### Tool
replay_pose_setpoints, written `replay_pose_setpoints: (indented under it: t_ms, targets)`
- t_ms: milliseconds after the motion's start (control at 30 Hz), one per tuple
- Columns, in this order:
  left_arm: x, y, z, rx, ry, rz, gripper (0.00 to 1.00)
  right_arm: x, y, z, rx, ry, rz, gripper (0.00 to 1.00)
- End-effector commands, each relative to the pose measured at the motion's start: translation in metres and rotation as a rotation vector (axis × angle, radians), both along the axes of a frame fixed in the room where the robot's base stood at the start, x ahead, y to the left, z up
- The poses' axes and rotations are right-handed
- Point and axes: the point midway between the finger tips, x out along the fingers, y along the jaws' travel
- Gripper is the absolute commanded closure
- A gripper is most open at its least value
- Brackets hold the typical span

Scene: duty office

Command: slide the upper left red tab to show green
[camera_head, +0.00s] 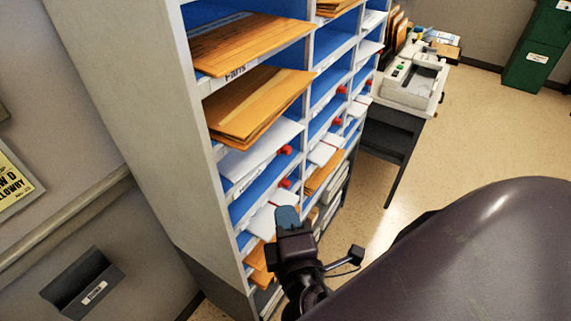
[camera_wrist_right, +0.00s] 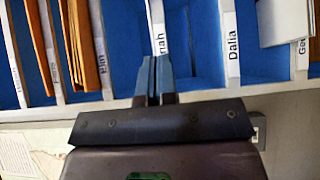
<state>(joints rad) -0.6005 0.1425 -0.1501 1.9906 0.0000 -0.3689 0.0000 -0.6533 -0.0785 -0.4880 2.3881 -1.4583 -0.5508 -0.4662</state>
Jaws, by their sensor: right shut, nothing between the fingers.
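Several small red tabs show along the dividers of the mail shelf (camera_head: 215,155) in the head view. The upper left red tab (camera_head: 286,150) sits at the right end of a slot with white envelopes, and another red tab (camera_head: 286,183) is below it. No green shows on the tabs I can make out. My right gripper (camera_head: 287,214) is shut and empty, in front of the lower slots and below these tabs. In the wrist view its blue fingers (camera_wrist_right: 153,78) are together beside a white name label (camera_wrist_right: 160,40), partly covering it. No red tab shows there. My left gripper is out of view.
Orange envelopes (camera_head: 258,98) stick out of the upper slots. A grey machine (camera_head: 413,84) stands on a dark table behind the shelf. A green cabinet (camera_head: 537,55) is at the back right. A grey wall box (camera_head: 82,284) hangs at lower left. Open floor lies right.

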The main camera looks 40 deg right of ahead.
Motion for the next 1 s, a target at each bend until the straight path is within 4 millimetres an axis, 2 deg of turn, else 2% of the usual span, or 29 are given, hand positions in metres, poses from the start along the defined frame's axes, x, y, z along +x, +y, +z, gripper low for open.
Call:
replay_pose_setpoints:
  t_ms: [267, 767, 833, 1000]
  targets:
    - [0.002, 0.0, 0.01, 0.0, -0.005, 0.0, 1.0, 0.017, -0.006, 0.002, -0.002, -0.002, 0.001, 1.0]
    - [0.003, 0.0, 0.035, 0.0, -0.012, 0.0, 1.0, 0.084, -0.034, 0.003, -0.001, -0.003, 0.002, 1.0]
    - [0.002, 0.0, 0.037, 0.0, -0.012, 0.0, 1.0, 0.094, -0.039, 0.003, -0.001, -0.003, 0.001, 1.0]
    - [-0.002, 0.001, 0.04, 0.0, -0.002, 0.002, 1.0, 0.102, -0.06, 0.002, -0.002, 0.0, 0.0, 1.0]
